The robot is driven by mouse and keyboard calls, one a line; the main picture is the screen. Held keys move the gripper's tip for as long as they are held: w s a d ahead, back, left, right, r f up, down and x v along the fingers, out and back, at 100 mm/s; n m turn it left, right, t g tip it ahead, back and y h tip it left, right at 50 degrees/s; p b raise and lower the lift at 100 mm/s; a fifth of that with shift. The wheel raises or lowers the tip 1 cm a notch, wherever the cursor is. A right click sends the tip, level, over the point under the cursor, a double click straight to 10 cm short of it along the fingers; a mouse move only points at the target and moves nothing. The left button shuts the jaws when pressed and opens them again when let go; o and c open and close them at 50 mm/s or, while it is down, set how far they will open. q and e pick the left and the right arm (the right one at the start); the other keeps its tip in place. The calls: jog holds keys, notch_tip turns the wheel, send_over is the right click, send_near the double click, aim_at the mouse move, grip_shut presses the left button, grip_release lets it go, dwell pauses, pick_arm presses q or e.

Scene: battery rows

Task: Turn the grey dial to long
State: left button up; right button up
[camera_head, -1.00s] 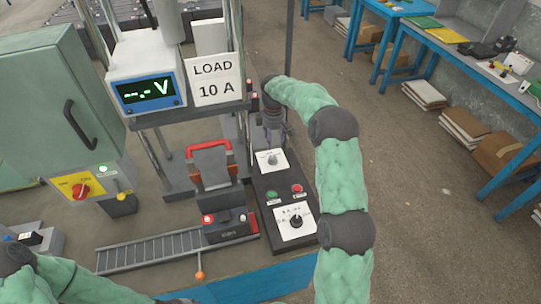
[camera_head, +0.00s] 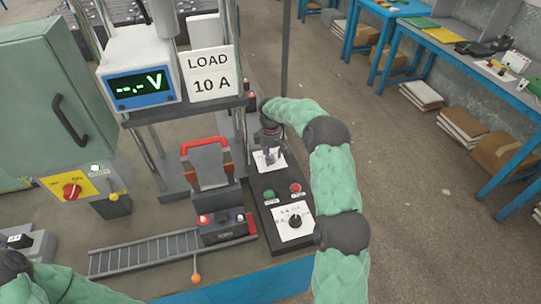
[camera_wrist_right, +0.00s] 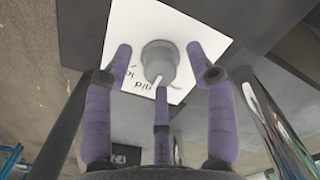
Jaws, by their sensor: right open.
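The grey dial (camera_wrist_right: 160,62) sits on a white plate (camera_wrist_right: 205,32) in the right wrist view. I see gaps at the sides; contact by the third finger is unclear. In the head view my right gripper (camera_head: 268,157) is over the far end of the black control box (camera_head: 257,192) and hides most of the dial. My left gripper is out of view.
A black dial (camera_head: 295,221) on a white plate, a green button (camera_head: 268,194) and a red button (camera_head: 295,187) are nearer on the same box. A red-handled fixture (camera_head: 206,165) and the voltmeter stand (camera_head: 140,88) are left of it. Open floor lies right.

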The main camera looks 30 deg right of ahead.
grip_shut()
jog(key=shift+r+m+p, duration=0.15)
jog(key=shift+m+p, duration=0.75)
jog(key=shift+m, duration=0.2)
jog(key=shift+m+p, duration=0.5)
jog(key=shift+m, duration=0.4)
jog(key=shift+m+p, duration=0.5)
jog(key=shift+m, duration=0.6)
jog(key=shift+m+p, duration=0.35)
jog(key=shift+m, duration=0.95)
jog(key=shift+s+f, duration=0.1)
jog(key=shift+f, duration=0.1)
